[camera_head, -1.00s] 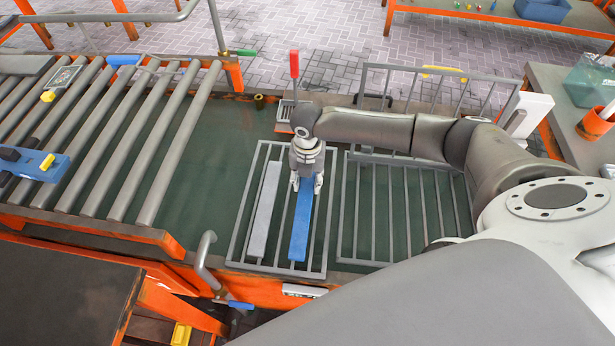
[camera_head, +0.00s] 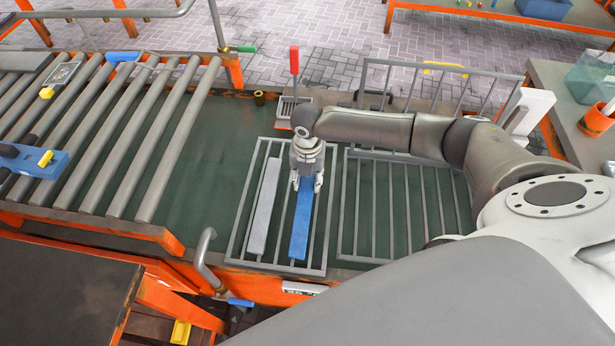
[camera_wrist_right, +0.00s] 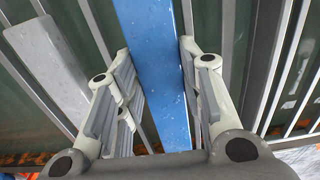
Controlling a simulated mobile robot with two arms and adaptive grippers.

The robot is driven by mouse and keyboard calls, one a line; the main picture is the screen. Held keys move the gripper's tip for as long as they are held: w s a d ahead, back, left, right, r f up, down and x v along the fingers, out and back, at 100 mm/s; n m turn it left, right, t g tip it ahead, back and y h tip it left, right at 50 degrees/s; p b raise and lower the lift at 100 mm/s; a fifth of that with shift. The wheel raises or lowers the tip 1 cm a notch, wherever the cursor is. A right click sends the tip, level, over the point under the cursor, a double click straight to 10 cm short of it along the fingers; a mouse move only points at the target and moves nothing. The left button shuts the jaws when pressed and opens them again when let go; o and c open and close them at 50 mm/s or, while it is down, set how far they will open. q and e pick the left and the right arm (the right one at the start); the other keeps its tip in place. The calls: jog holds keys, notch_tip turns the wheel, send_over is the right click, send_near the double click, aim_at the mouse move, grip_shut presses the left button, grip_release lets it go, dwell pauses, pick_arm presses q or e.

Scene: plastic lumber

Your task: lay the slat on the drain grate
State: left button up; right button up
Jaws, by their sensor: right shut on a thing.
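A long blue slat (camera_head: 300,230) lies along the bars of the left grey grate (camera_head: 330,210), close to parallel with them. A grey slat (camera_head: 262,210) lies to its left on the same grate, apart from it. My right gripper (camera_head: 307,184) is over the blue slat, fingers pointing down. In the right wrist view the blue slat (camera_wrist_right: 152,45) runs between the two fingers of my right gripper (camera_wrist_right: 157,62), which are shut on it. Whether the slat bears fully on the bars is hard to tell. My left gripper is not in view.
A second grey grate (camera_head: 342,215) lies to the right, partly under my right arm. A roller conveyor (camera_head: 150,140) stands at the left. A red-handled tool (camera_head: 294,60) stands upright behind the left grate. Green surface (camera_head: 215,165) is clear left of the grate.

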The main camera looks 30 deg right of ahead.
jog(key=shift+f, duration=0.15)
jog(key=o, duration=1.2)
notch_tip(320, 180, up, 12)
jog(key=shift+r, duration=0.1)
